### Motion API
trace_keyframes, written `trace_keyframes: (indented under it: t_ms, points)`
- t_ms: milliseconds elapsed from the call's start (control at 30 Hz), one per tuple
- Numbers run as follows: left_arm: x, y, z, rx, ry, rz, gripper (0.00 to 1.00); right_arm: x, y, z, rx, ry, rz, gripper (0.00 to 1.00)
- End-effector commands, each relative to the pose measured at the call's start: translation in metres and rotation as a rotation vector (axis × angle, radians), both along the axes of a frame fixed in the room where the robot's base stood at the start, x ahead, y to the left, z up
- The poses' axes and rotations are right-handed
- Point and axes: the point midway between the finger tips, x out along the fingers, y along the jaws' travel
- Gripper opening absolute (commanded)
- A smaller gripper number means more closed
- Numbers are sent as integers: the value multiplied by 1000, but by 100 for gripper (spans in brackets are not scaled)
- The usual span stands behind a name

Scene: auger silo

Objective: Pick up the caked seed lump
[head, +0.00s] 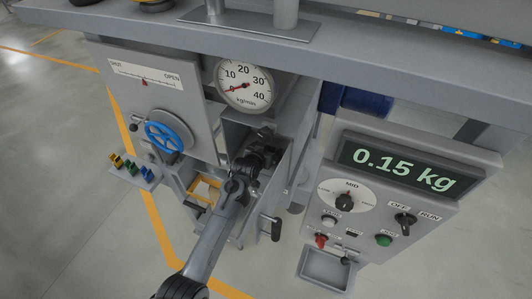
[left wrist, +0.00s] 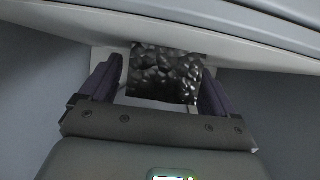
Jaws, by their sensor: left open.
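The caked seed lump (left wrist: 165,74) is a dark, shiny, knobbly block in the left wrist view. It lies between and beyond the two fingers of my left gripper, and I cannot tell if they touch it. In the head view my left gripper (head: 262,150) reaches into the grey open-topped chute below the dial gauge; its fingers are spread apart. The gripper and arm mostly hide the lump there. My right gripper is not in view.
Chute walls (left wrist: 285,110) stand close on both sides of the gripper. The dial gauge (head: 244,86) hangs just above. A blue handwheel (head: 164,137) is at left, a yellow frame (head: 203,189) below, and a control panel reading 0.15 kg (head: 405,170) at right.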

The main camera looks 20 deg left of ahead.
Motion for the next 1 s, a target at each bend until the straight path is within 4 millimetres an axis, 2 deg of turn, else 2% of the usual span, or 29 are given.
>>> trace_keyframes:
  t_ms: [400,767,1000]
  points:
    - [6,0,-4,0,0,0,90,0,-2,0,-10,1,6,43]
    - [6,0,-4,0,0,1,34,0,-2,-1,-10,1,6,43]
    - [6,0,-3,0,-1,1,33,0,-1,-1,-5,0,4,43]
